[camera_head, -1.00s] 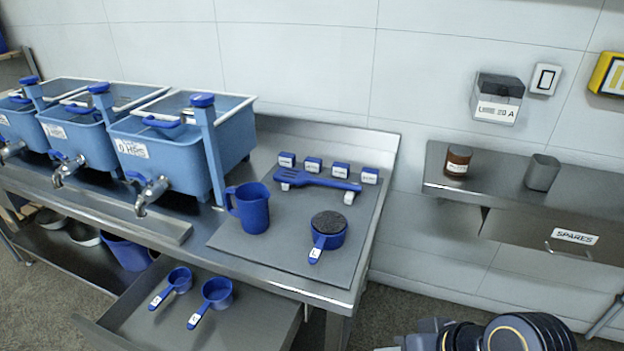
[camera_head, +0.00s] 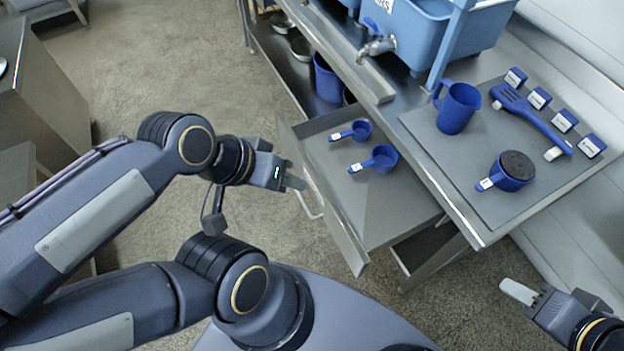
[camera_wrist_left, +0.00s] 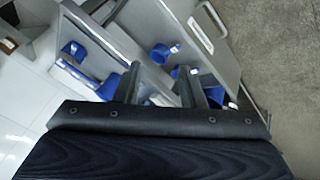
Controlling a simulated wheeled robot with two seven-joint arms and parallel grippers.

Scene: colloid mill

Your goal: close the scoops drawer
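The scoops drawer (camera_head: 400,215) is pulled out from under the bench, with two blue scoops inside: one (camera_head: 361,130) farther back and one (camera_head: 385,157) nearer. Its front panel (camera_head: 335,215) carries a pale bar handle (camera_head: 309,196). My left gripper (camera_head: 296,182) is just outside the front panel, near the handle, apparently not touching it. In the left wrist view its two fingers (camera_wrist_left: 158,70) are apart and empty, with the drawer handle (camera_wrist_left: 200,32) beyond. My right gripper (camera_head: 522,293) is low at the right, away from the drawer; its finger gap is unclear.
The bench (camera_head: 478,232) above holds a blue jug (camera_head: 457,108), a filled blue scoop (camera_head: 514,170), a blue slotted spatula (camera_head: 530,118) and several small labelled blocks. A blue tub (camera_head: 327,78) stands on the lower shelf. Clear floor (camera_head: 240,60) lies left of the drawer.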

